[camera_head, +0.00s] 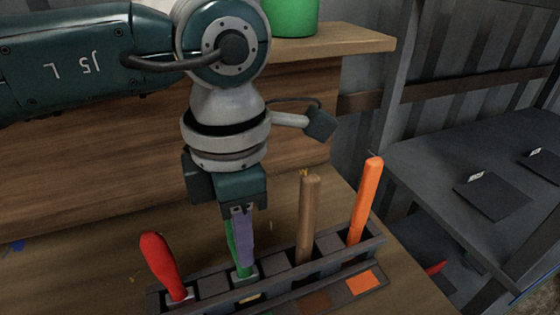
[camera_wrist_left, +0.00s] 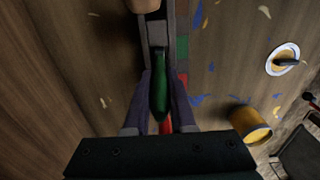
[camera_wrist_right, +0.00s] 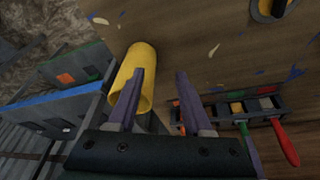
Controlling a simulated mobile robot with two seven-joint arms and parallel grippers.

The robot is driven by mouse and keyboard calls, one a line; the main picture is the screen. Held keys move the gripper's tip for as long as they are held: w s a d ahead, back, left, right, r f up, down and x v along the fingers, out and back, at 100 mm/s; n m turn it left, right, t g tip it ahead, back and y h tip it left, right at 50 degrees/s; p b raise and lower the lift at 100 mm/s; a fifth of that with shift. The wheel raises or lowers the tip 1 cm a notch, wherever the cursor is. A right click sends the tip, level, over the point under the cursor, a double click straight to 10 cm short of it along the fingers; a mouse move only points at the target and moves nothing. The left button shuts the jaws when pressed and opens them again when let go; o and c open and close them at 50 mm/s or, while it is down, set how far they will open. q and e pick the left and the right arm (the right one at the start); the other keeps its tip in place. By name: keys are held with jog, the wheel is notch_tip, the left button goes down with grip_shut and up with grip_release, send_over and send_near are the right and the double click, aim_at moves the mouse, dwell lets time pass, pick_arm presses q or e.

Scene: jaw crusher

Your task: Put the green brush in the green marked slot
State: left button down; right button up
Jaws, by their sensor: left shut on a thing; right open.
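The green brush (camera_head: 231,246) stands nearly upright, handle up, with its lower end at a compartment of the dark rack (camera_head: 380,238). My left gripper (camera_head: 243,250) is above the rack, its purple fingers shut on the handle. In the left wrist view the green handle (camera_wrist_left: 160,85) lies between the fingers. The green brush (camera_wrist_right: 243,130) also shows in the right wrist view, beside the rack's small coloured marks. I cannot tell which mark belongs to its compartment. My right gripper (camera_wrist_right: 160,95) is open and empty, with a yellow cup (camera_wrist_right: 143,70) beyond its fingers.
A red brush (camera_head: 160,262) stands left of the green one in the rack. A brown brush (camera_head: 308,215) and an orange brush (camera_head: 366,195) stand to its right. Empty compartments lie between them. A plate (camera_wrist_left: 283,59) is on the paint-spattered table.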

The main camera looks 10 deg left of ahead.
pick_arm(q)
jog(key=shift+f, duration=0.2)
jog(key=c, duration=0.8)
grip_release()
jog(key=shift+r, duration=0.1)
jog(key=shift+o, duration=0.2)
notch_tip(320, 180, up, 12)
jog(key=shift+r, duration=0.15)
